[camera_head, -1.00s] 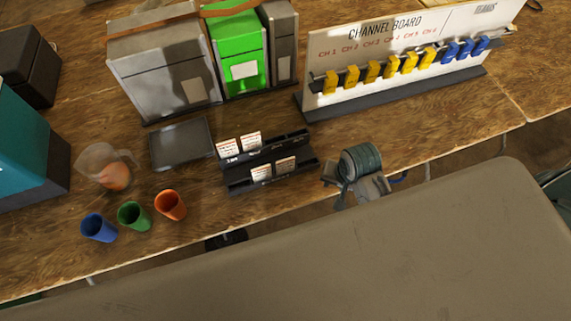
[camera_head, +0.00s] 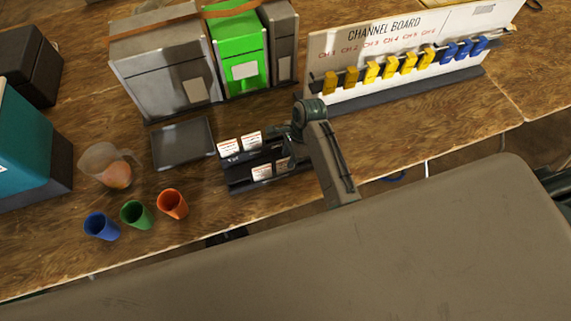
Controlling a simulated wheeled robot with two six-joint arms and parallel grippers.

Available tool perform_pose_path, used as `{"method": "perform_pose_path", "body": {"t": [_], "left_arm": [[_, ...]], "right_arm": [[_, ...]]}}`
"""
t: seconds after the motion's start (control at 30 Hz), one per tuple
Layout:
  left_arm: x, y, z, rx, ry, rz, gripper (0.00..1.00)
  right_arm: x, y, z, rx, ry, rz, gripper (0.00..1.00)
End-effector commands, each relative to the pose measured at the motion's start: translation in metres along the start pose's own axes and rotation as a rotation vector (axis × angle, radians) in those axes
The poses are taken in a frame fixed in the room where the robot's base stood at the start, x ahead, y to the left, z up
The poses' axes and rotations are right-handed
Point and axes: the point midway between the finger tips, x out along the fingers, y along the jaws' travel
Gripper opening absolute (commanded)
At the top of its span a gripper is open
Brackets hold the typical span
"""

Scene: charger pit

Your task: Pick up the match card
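Several small white cards with reddish print stand in a black two-tier rack (camera_head: 238,186) on the wooden table. Two are in the back row, a left card (camera_head: 228,147) and a right card (camera_head: 252,140). Two are in the front row, a left card (camera_head: 261,172) and a right card (camera_head: 282,164). I cannot read which is the match card. My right gripper (camera_head: 291,160) is over the right end of the rack, close to the front-row right card and partly covering it. Its fingers are too small and dark to tell open from shut. My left gripper is not in view.
Blue (camera_head: 101,226), green (camera_head: 136,214) and orange (camera_head: 172,204) cups stand at the front left, near a clear jug (camera_head: 109,166). A dark tray (camera_head: 183,143) lies left of the rack. The channel board (camera_head: 400,62) stands behind my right arm.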

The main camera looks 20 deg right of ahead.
Motion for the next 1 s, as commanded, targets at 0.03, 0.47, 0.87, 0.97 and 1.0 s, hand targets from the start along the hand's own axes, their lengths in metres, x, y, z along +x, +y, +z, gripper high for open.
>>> {"method": "perform_pose_path", "body": {"t": [0.03, 0.47, 0.87, 0.97, 1.0], "left_arm": [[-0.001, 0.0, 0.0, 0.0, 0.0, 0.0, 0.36], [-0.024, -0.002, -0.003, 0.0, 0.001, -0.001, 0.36], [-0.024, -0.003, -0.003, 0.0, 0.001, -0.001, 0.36], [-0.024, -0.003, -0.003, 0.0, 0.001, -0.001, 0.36], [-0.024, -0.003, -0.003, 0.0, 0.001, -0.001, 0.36]], "right_arm": [[0.003, 0.0, 0.0, 0.0, 0.0, 0.0, 0.33], [0.047, -0.004, 0.001, -0.001, 0.001, 0.002, 0.33], [0.057, -0.004, 0.001, -0.002, 0.001, -0.001, 0.25], [0.057, -0.004, 0.001, -0.002, 0.001, -0.001, 0.05], [0.057, -0.004, 0.001, -0.002, 0.001, -0.001, 0.0]]}}
